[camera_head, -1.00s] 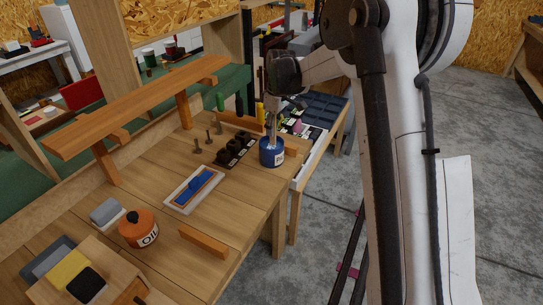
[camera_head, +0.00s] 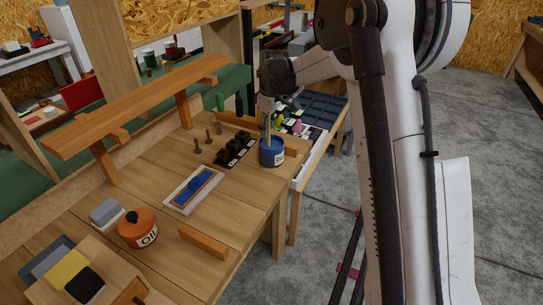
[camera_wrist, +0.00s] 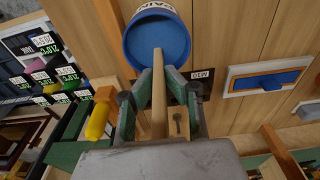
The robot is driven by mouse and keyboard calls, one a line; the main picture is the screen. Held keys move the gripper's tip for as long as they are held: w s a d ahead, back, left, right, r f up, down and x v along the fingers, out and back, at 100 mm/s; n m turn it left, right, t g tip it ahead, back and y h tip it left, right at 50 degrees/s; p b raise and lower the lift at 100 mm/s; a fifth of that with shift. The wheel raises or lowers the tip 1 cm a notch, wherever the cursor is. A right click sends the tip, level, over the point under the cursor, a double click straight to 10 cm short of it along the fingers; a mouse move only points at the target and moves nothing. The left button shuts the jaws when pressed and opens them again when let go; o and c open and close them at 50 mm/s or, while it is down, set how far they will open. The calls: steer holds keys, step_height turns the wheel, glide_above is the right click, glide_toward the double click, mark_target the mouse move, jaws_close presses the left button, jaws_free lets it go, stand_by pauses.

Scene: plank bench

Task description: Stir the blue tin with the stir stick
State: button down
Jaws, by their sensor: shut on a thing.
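The blue tin (camera_head: 271,158) stands upright and open near the right edge of the bench. In the wrist view I look into its blue inside (camera_wrist: 157,42). My gripper (camera_head: 266,104) is above the tin, its fingers (camera_wrist: 160,80) shut on the light wooden stir stick (camera_wrist: 159,105). The stick (camera_head: 268,130) points down, and its lower end is at the tin's mouth and overlaps the blue inside in the wrist view. I cannot tell how deep the tip is.
A black block with cups (camera_head: 234,149) and several small pegs stand left of the tin. A white tray with a blue piece (camera_head: 194,190), an orange oil can (camera_head: 138,229) and a raised wooden shelf (camera_head: 140,105) are further left. Labelled bins (camera_wrist: 40,65) lie beside the bench.

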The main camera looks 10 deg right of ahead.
steer(key=shift+s+a, duration=0.2)
steer(key=shift+s, duration=0.65)
steer(key=shift+d, duration=0.1)
steer(key=shift+s+d+b, duration=0.35)
steer(key=shift+s+d, duration=0.2)
steer(key=shift+w, duration=0.1)
step_height(320, 180, up, 10)
steer(key=w+p, duration=0.1)
steer(key=p, duration=0.3)
steer(key=shift+w+d+p, duration=0.15)
steer(key=shift+w+p, duration=0.1)
steer(key=shift+p, duration=0.05)
stand_by(1.2)
